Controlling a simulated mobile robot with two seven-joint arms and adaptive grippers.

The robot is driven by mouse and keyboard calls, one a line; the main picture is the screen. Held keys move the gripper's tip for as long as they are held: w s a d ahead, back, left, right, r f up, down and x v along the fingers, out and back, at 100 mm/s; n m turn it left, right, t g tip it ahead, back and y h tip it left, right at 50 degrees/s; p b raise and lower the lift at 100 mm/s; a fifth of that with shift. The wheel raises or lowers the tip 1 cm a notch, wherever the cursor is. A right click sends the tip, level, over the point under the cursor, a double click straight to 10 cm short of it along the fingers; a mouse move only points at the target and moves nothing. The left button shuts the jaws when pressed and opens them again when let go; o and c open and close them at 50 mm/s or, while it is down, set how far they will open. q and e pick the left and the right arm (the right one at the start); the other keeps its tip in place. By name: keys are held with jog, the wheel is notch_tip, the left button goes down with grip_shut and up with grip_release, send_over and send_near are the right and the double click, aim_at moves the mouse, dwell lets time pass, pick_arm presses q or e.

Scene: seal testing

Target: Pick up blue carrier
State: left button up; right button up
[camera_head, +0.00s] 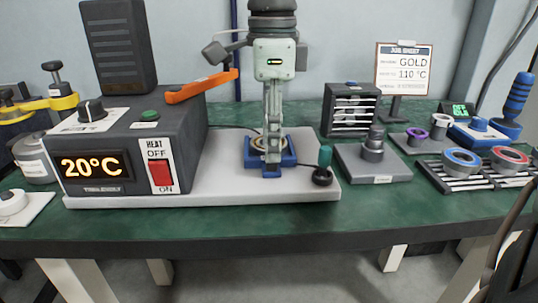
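The blue carrier (287,157) is a low, square blue piece with a pale gold ring in it. It sits on the light grey base plate (225,170) beside the heater box. My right gripper (272,158) points straight down over it, with its pale green body above and its fingers reaching to the carrier. The fingers show edge-on and cover the middle of the carrier, so the gap between them is hidden. I cannot tell whether they touch it. My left gripper is not in view.
The dark heater box (183,122) reads 20°C, with an orange lever (201,86) above it. A grey block (373,164), slatted rack (350,109) and ring holder (481,175) stand farther right. The front table strip is clear.

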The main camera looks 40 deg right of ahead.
notch_tip(320, 180, down, 2)
jog(key=shift+f, duration=0.1)
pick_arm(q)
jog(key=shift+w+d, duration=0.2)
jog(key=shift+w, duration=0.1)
pick_arm(e)
grip_shut()
jog(key=shift+w, duration=0.1)
notch_tip(320, 180, up, 11)
jog(key=shift+r+p, duration=0.1)
jog(key=shift+p, duration=0.4)
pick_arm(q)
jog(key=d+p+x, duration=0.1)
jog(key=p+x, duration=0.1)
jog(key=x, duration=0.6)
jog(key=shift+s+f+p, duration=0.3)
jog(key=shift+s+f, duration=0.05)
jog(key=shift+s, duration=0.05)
pick_arm(e)
notch_tip(320, 180, up, 17)
